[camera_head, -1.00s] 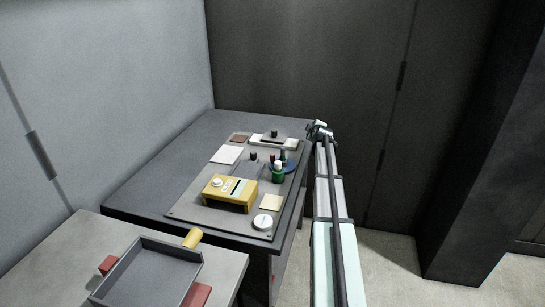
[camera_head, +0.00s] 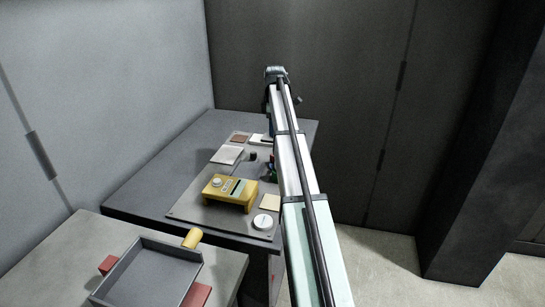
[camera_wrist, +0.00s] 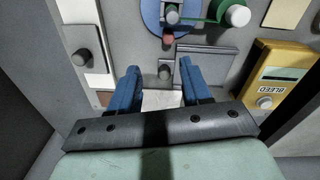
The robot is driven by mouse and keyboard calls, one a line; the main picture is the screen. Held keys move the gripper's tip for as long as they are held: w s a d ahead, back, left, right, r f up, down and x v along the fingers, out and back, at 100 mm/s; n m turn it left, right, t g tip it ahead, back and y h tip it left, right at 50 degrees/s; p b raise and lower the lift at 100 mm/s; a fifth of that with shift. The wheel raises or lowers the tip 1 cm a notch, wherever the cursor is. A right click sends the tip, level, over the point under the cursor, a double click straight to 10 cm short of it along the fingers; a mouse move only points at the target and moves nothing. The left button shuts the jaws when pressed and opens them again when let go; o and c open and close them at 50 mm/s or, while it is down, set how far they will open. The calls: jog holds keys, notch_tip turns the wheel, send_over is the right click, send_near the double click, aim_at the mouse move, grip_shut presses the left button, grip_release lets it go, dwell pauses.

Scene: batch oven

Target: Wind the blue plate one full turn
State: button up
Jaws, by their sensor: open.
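The blue plate (camera_wrist: 153,20) is a flat disc at the top edge of the wrist view, partly cut off. A grey peg (camera_wrist: 172,14) and a red peg (camera_wrist: 168,38) stand on it. A green part (camera_wrist: 205,12) with a white-capped cylinder (camera_wrist: 238,16) is at its right. My gripper (camera_wrist: 158,82) is open and empty, its two blue fingers spread, below the disc in the picture and apart from it. In the head view my arm hides most of the disc, and my wrist (camera_head: 275,75) is raised above the far end of the table.
A yellow box (camera_head: 230,190) marked BLEED in the wrist view stands on the grey panel (camera_head: 190,212). A dark knob (camera_wrist: 165,70) shows between my fingers and another knob (camera_wrist: 82,58) at left. A round white dial (camera_head: 262,222) and a tray (camera_head: 150,243) are nearer.

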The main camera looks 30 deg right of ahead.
aim_at(272, 154)
jog(key=f, duration=1.3)
jog(key=shift+s+a, duration=0.35)
jog(key=shift+a, duration=0.05)
jog(key=shift+c, duration=0.5)
grip_shut()
